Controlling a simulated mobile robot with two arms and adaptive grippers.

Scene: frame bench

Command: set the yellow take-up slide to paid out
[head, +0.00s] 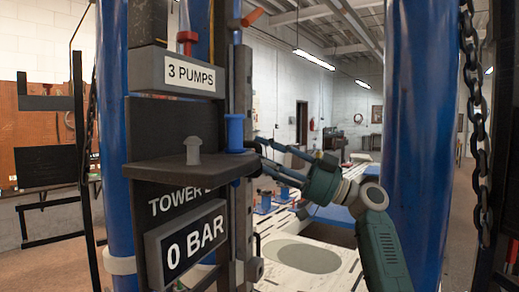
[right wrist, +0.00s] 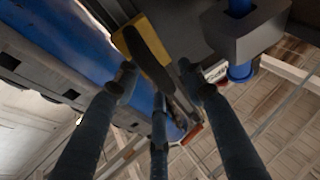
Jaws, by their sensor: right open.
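The yellow slide (right wrist: 157,72) shows in the right wrist view as a yellow block with a dark bar across it, beside a blue column. I cannot make it out in the head view, where the panel and my gripper may hide it. My right gripper (head: 262,158) reaches in from the right at the right edge of the tower's dark shelf. In the right wrist view its fingers (right wrist: 155,82) are spread and open, with the yellow block just beyond and between them. Contact is not clear. My left gripper is not in view.
The dark shelf (head: 165,170) carries a grey knob (head: 193,155) and a blue spool (head: 235,130). Signs read "3 PUMPS" (head: 190,75) and "0 BAR" (head: 190,240). A white bench surface (head: 340,268) lies below.

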